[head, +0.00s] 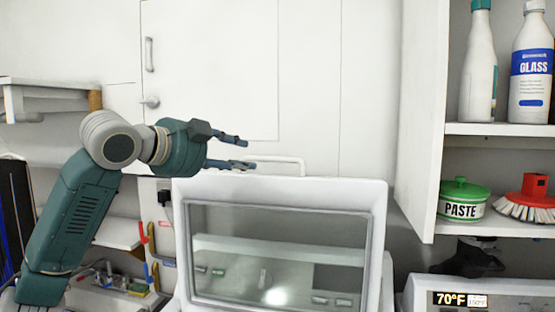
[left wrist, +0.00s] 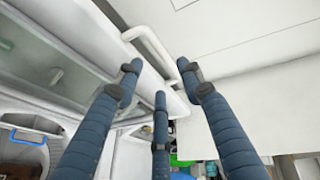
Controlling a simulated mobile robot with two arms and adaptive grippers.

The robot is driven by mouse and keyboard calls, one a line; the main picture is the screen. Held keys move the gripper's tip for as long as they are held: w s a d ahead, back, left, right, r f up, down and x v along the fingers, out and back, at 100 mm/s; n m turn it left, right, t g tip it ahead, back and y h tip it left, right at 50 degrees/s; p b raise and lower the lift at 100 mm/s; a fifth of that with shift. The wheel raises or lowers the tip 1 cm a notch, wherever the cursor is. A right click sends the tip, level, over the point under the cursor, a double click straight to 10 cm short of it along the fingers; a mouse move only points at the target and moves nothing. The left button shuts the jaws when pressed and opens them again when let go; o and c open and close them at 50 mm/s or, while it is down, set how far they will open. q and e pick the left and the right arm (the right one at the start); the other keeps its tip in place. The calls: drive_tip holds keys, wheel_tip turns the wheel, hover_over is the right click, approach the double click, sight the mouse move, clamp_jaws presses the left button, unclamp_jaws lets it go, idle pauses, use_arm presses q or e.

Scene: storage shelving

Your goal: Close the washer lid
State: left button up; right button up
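The washer lid (head: 382,215) stands raised in the head view, a white frame around a glass window. Its top edge is level with a point just below my left gripper (head: 248,154). The gripper's fingers are spread and empty near the lid's upper left edge; I cannot tell whether they touch it. In the left wrist view, the lid (left wrist: 95,45) slants across the upper left, and the open fingers (left wrist: 158,75) point toward its edge and a white bar (left wrist: 150,42). The washer's tub is hidden in the head view. My right gripper is not in view.
Shelving (head: 420,120) at right holds bottles (head: 530,65), a green paste tin (head: 463,200) and a red brush (head: 528,200). A white machine with a display (head: 460,299) stands lower right. A small shelf (head: 50,95) is at left.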

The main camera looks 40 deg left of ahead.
sight(264, 161)
use_arm(q)
drive_tip(key=p+x, duration=0.4)
drive_tip(key=x, duration=0.3)
drive_tip(key=shift+w+r, duration=0.1)
drive_tip(key=shift+r, duration=0.05)
drive_tip(key=shift+p+x, duration=0.75)
drive_tip(key=shift+x, duration=0.2)
drive_tip(key=shift+a+f, duration=0.1)
drive_tip(key=shift+f, duration=0.15)
clamp_jaws()
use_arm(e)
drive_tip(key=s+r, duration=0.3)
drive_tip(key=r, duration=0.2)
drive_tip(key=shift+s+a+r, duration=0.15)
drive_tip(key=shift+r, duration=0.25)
